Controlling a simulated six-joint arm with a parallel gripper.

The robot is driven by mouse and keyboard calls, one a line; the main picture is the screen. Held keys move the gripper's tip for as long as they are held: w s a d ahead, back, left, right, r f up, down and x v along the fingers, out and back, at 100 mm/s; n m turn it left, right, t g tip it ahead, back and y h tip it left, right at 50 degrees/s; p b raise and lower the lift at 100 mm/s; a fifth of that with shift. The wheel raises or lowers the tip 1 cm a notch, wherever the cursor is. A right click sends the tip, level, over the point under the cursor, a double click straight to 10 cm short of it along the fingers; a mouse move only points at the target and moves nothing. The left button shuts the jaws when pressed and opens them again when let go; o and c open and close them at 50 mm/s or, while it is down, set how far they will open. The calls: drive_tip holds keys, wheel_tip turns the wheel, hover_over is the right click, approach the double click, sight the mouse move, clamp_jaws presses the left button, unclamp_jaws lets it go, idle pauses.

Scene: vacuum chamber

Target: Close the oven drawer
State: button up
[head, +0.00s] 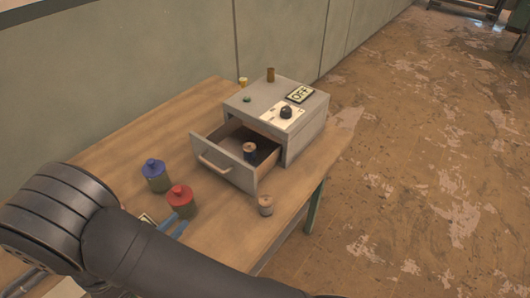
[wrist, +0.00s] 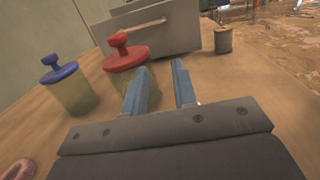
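The oven is a grey box (head: 314,122) on the wooden table, with a black knob and an "OFF" sign on top. Its drawer (head: 222,166) is pulled out toward the front left, with a pale bar handle (head: 212,163). A small dark-and-tan cylinder (head: 249,152) stands inside the drawer. In the wrist view the drawer front (wrist: 165,35) is ahead, beyond the fingers. My gripper (wrist: 162,78) has two blue fingers, apart and empty, in front of the drawer and not touching it. In the head view my arm partly hides the gripper (head: 172,227).
A red-lidded jar (head: 181,203) stands close by the fingers, left of them in the wrist view. A blue-lidded jar (head: 156,177) stands farther left. A small spool (head: 265,205) stands right of the drawer. A pink ring (wrist: 18,169) lies at lower left.

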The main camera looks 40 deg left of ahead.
sight(244, 180)
drive_tip(key=shift+n+y, duration=0.5)
drive_tip(key=shift+y, duration=0.2)
drive_tip(key=w+d, duration=0.2)
drive_tip(key=d, duration=0.1)
drive_tip(key=w+d+r, duration=0.1)
drive_tip(key=d, duration=0.1)
drive_tip(key=shift+w+d, duration=0.1)
drive_tip(key=shift+d, duration=0.15)
clamp_jaws()
drive_tip(key=shift+w+a+f+m+h, duration=0.15)
drive_tip(key=shift+w+f+m+h, duration=0.15)
drive_tip(key=shift+w, duration=0.25)
drive_tip(key=shift+w+a+f+m+h, duration=0.1)
drive_tip(key=shift+w+f+m+h, duration=0.1)
drive_tip(key=shift+w+h, duration=0.25)
drive_tip(key=shift+w+a+f+m+g+h, duration=0.3)
drive_tip(key=shift+w+a+g+h, duration=0.15)
drive_tip(key=shift+w+a+g, duration=0.1)
drive_tip(key=w, duration=1.3)
drive_tip(key=shift+w, duration=0.3)
drive_tip(key=w, duration=1.4)
drive_tip(key=shift+w, duration=0.75)
drive_tip(key=shift+r, duration=0.1)
